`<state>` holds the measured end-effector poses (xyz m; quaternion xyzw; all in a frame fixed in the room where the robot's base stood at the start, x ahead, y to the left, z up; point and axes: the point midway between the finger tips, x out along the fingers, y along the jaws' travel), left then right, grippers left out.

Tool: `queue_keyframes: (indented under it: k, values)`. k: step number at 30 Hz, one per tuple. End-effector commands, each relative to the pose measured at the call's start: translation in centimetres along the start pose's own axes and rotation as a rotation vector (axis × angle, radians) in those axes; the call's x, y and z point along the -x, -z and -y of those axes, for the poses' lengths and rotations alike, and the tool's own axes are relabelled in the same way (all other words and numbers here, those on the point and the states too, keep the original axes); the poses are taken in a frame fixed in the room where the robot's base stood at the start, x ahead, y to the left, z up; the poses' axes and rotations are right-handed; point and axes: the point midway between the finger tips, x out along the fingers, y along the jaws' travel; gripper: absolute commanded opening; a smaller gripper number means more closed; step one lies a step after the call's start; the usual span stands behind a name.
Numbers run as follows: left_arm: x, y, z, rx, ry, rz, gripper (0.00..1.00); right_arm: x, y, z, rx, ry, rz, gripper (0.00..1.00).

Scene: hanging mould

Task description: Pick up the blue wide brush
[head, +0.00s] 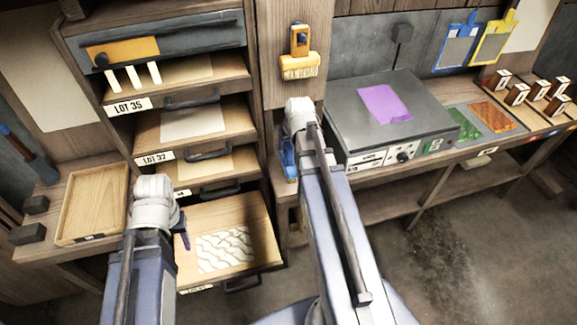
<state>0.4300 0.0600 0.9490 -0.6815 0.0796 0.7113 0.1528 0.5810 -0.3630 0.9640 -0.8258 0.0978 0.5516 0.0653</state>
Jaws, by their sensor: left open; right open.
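A wooden tray (92,204) lies at left. An open drawer (258,222) with a white patterned piece juts out between my arms. A grey box (430,112) with a purple sheet stands on the right bench. Blue (458,46) and yellow (494,42) framed pieces hang behind.

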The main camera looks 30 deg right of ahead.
Motion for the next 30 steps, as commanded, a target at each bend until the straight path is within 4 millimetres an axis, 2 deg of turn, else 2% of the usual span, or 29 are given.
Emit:
queue_keyframes:
  k: [5, 15, 23, 30]
  values:
    - [-1.1, 0.1, -0.1, 0.000, 0.000, 0.000, 0.50, -1.2, 0.0, 0.0, 0.000, 0.000, 0.000, 0.68]
    - [-4.7, 0.3, -0.5, 0.000, 0.000, 0.000, 0.50, -5.2, 0.1, 0.1, 0.000, 0.000, 0.000, 0.68]
    - [-4.6, 0.3, -0.4, 0.000, 0.000, 0.000, 0.50, -5.1, 0.2, 0.1, 0.000, 0.000, 0.000, 0.68]
    - [-4.6, 0.3, -0.4, 0.000, 0.000, 0.000, 0.50, -5.1, 0.2, 0.1, 0.000, 0.000, 0.000, 0.43]
